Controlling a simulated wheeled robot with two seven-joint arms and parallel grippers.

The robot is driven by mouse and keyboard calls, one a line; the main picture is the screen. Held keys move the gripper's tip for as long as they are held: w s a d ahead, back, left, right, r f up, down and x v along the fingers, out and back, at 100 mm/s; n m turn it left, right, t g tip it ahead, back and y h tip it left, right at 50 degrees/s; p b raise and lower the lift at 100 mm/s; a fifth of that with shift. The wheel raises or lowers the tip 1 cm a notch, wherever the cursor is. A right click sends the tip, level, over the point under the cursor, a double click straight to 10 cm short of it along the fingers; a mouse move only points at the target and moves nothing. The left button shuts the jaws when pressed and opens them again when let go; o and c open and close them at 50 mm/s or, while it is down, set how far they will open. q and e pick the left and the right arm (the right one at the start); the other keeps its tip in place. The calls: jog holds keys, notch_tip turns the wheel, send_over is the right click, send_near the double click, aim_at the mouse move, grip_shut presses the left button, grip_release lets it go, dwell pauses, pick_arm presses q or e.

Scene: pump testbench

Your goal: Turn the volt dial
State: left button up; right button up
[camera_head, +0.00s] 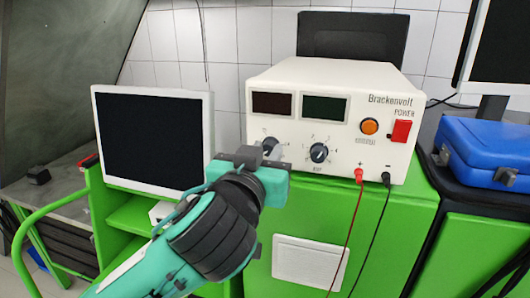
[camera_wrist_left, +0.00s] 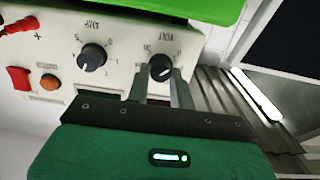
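The volt dial (camera_head: 270,147) is a round dark knob with a white pointer mark, at the left of the cream power supply's (camera_head: 348,75) front. It also shows in the left wrist view (camera_wrist_left: 160,67), where the panel appears upside down. My left gripper (camera_head: 264,153) is in front of it. In the wrist view its two narrow fingers lie close along both sides of the dial, shut on it. The wrist partly hides the dial's surroundings in the head view. The amp dial (camera_head: 319,152) sits to its right, clear of the gripper. My right gripper is not in view.
Red and black leads (camera_head: 359,176) hang from the panel's lower right. An orange button and a red power switch (camera_head: 401,131) are at right. A white-framed monitor (camera_head: 153,138) stands left, a blue case (camera_head: 487,150) right. The unit sits on a green cabinet (camera_head: 395,225).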

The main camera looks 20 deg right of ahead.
pick_arm(q)
grip_shut()
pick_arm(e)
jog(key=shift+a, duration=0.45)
pick_arm(q)
jog(key=shift+m, duration=0.3)
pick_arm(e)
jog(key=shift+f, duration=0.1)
